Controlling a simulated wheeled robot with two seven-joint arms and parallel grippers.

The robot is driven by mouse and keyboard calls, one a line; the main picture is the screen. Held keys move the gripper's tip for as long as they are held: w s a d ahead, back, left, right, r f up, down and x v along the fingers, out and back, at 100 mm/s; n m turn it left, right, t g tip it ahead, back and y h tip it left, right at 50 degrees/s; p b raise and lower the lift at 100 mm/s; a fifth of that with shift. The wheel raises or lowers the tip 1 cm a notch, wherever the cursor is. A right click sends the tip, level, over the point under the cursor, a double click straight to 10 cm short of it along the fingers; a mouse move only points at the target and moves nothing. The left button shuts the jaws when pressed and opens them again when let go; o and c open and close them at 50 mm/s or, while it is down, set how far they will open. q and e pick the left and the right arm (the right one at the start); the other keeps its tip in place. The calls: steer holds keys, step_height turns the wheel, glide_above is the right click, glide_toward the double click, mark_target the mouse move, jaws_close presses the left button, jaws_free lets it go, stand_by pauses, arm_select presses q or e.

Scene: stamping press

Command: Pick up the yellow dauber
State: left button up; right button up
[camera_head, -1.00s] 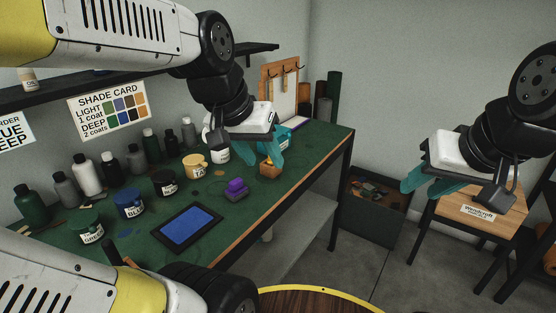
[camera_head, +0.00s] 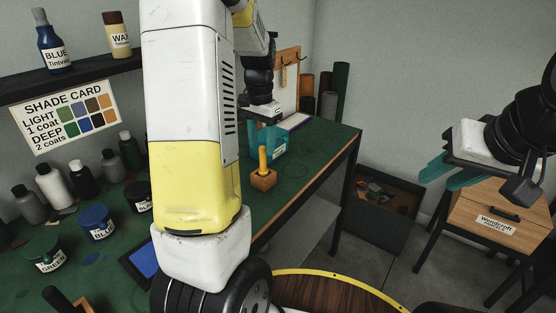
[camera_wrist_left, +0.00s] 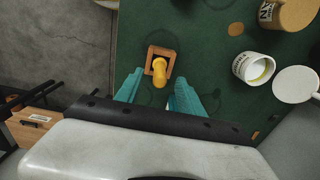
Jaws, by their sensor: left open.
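The yellow dauber (camera_head: 263,159) stands upright at a small wooden block (camera_head: 263,181) on the green bench top. In the left wrist view its yellow handle (camera_wrist_left: 160,70) points toward the camera, with the block's square rim (camera_wrist_left: 173,58) around its base. My left gripper (camera_head: 266,137) is open and empty above the bench, beyond the dauber in the head view. In the left wrist view, its teal fingertips (camera_wrist_left: 157,90) are apart, with the dauber just ahead of the gap. My right gripper (camera_head: 446,177) is open and empty in the air at the right.
In the left wrist view a white jar (camera_wrist_left: 247,66), a round white lid (camera_wrist_left: 294,85) and a tan jar (camera_wrist_left: 288,14) lie to the right. My left arm hides the bench's middle in the head view.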

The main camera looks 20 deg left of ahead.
mark_target(263, 171)
arm_select(q)
step_height(263, 171, down, 6)
steer(key=shift+w+f, duration=0.1)
jaws_close()
stand_by(0.4)
